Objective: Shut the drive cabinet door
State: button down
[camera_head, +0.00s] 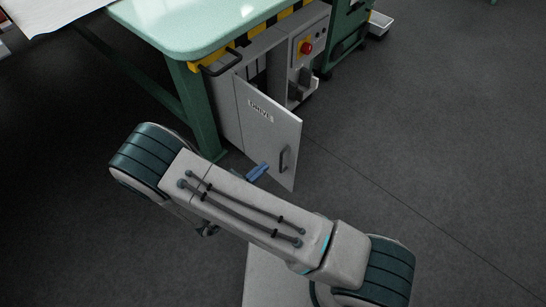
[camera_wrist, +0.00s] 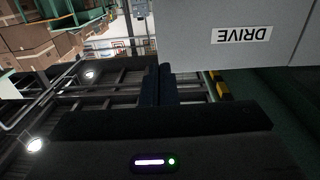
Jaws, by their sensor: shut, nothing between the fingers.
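The grey drive cabinet (camera_head: 228,106) stands under the green-topped table. Its door (camera_head: 268,128), labelled DRIVE, stands open, swung out from the cabinet, with a dark handle (camera_head: 283,158) near its free edge. Dark parts show inside the opening. My gripper (camera_head: 257,172) is shut and empty, with its blue fingers low by the outer face of the door; I cannot tell whether they touch it. In the wrist view the shut fingers (camera_wrist: 158,85) are dark, and the door (camera_wrist: 288,45) fills the upper right with its label upside down. My arm hides the rest of the gripper.
A panel with a red button (camera_head: 306,47) is beside the cabinet opening. The table (camera_head: 185,22) overhangs it, with a green leg (camera_head: 195,105) to its left. A white bin (camera_head: 380,23) stands at the back. Floor to the right is clear.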

aim_at(296, 138)
jog(key=b+x, duration=0.2)
jog(key=x, duration=1)
jog(key=shift+b, duration=0.35)
jog(key=shift+w+d, duration=0.35)
jog(key=shift+w, duration=0.05)
jog(key=shift+w, duration=0.1)
